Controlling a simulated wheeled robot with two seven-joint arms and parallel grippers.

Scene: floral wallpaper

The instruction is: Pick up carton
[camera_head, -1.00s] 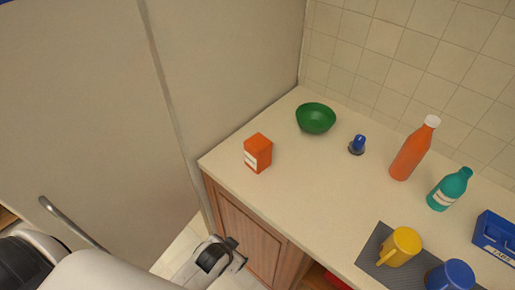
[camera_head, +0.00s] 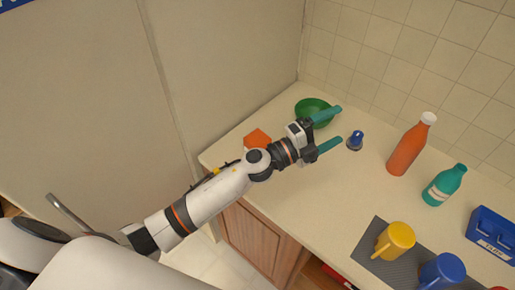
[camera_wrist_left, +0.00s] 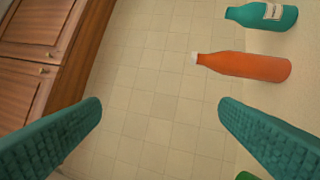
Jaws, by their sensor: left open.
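The carton is a small orange-red box (camera_head: 257,137) on the counter near its left edge. In the head view my left arm passes in front of it, so only its upper part shows. My left gripper (camera_head: 340,125) is open and empty above the counter, to the right of the carton, between the green bowl and a blue-topped item. In the left wrist view its two teal fingers (camera_wrist_left: 160,103) are spread wide with nothing between them but the tiled wall behind. The carton is not in the left wrist view. My right gripper is not in view.
The green bowl (camera_head: 309,108) is just behind my left gripper, and the blue-topped item (camera_head: 355,140) just right of it. An orange bottle (camera_head: 408,150), teal bottle (camera_head: 443,186), yellow mug (camera_head: 394,240), blue mug (camera_head: 441,271) and blue box (camera_head: 492,232) stand further right. A tall panel (camera_head: 235,65) borders the counter's left.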

